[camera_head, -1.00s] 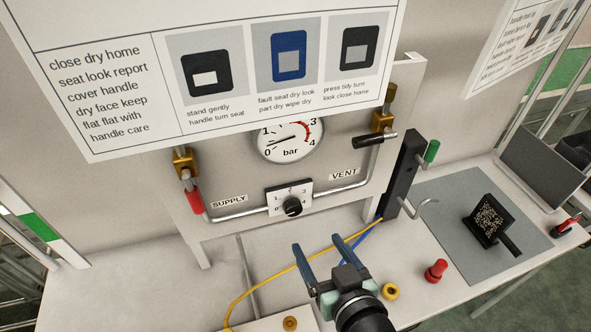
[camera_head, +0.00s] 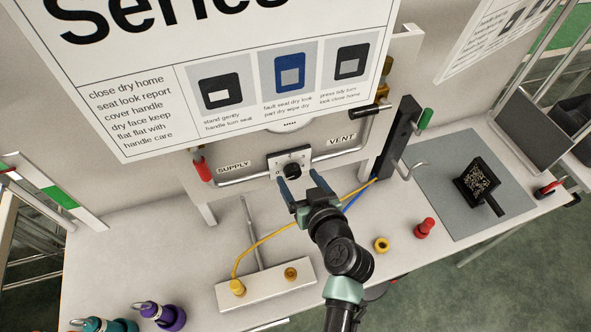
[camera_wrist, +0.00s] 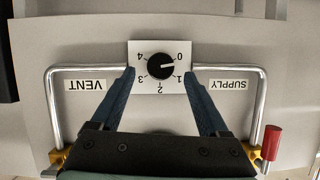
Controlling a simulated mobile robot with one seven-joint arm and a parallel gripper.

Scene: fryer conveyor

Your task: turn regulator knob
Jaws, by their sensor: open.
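The regulator knob (camera_head: 292,169) is a black round dial on a white square plate (camera_head: 275,164) marked 0 to 4, between the SUPPLY and VENT pipes. In the wrist view the knob (camera_wrist: 160,66) shows upside down, its white pointer line toward a spot near the 0. My gripper (camera_head: 300,184) is open and empty, its two blue fingers in front of the plate. In the wrist view my gripper (camera_wrist: 160,76) has one finger on either side of the knob, with clear gaps; I cannot tell how far off it is in depth. The pressure gauge is almost fully hidden behind the poster.
A large poster (camera_head: 130,100) hangs over the panel's top. A red-handled supply valve (camera_head: 202,170) and a black-handled vent valve (camera_head: 362,112) flank the pipes. A black post with a hook (camera_head: 396,138) stands right. Yellow and blue hoses, a white block (camera_head: 262,286) and bottles lie below.

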